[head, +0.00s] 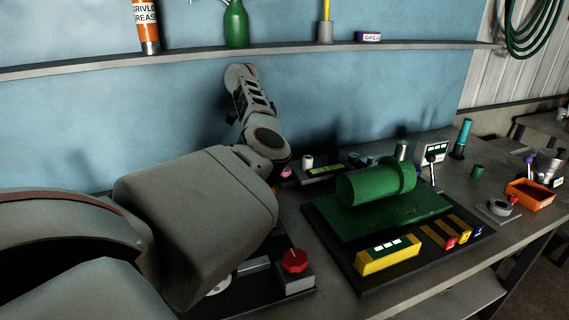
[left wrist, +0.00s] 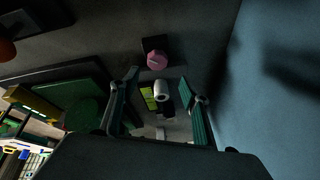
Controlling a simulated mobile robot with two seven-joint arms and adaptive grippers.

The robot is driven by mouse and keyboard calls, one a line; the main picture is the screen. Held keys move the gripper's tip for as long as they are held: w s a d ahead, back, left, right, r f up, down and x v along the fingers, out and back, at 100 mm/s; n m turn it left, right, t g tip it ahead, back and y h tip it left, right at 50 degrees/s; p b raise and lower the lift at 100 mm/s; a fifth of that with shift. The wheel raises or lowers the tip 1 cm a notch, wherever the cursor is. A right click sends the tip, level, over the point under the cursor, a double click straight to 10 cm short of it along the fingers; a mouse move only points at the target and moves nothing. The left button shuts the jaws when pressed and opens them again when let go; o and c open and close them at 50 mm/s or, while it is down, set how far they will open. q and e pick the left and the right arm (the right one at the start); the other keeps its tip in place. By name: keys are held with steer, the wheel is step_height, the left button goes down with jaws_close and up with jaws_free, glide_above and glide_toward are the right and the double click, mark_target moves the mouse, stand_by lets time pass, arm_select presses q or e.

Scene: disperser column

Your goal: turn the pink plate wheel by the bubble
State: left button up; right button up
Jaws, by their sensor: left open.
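The pink wheel (head: 286,172) sits on the bench, partly hidden by my left arm in the head view. In the left wrist view the pink wheel (left wrist: 157,60) stands on a dark base, just beyond and above the gap between my fingers. A yellow-green strip (head: 325,170), which may hold the bubble, lies beside it; it also shows in the left wrist view (left wrist: 148,97). My left gripper (left wrist: 158,84) is open and empty, its two green-padded fingers spread apart. I cannot make out the fingers in the head view. My right gripper is not in view.
A white cylinder (head: 307,161) stands close to the pink wheel. A green cylinder (head: 375,184) on a dark board is to the right. A red knob (head: 295,261) is nearer. The blue wall (head: 340,95) and a shelf (head: 280,53) lie behind.

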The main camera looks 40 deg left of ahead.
mark_target(285, 171)
arm_select(q)
steer(key=shift+w+d+f+n+p, duration=0.15)
steer(key=shift+w+d+f+n, duration=0.2)
steer(key=shift+f+n, duration=0.75)
steer(key=shift+w+d+f+n+p, duration=0.15)
steer(key=shift+w+f+n, duration=0.4)
steer(key=shift+f, duration=0.9)
steer(key=shift+w+d+f+n+p, duration=0.15)
steer(key=shift+w+d+f+n, duration=0.1)
steer(key=shift+f+n, duration=0.9)
steer(key=shift+f, duration=0.1)
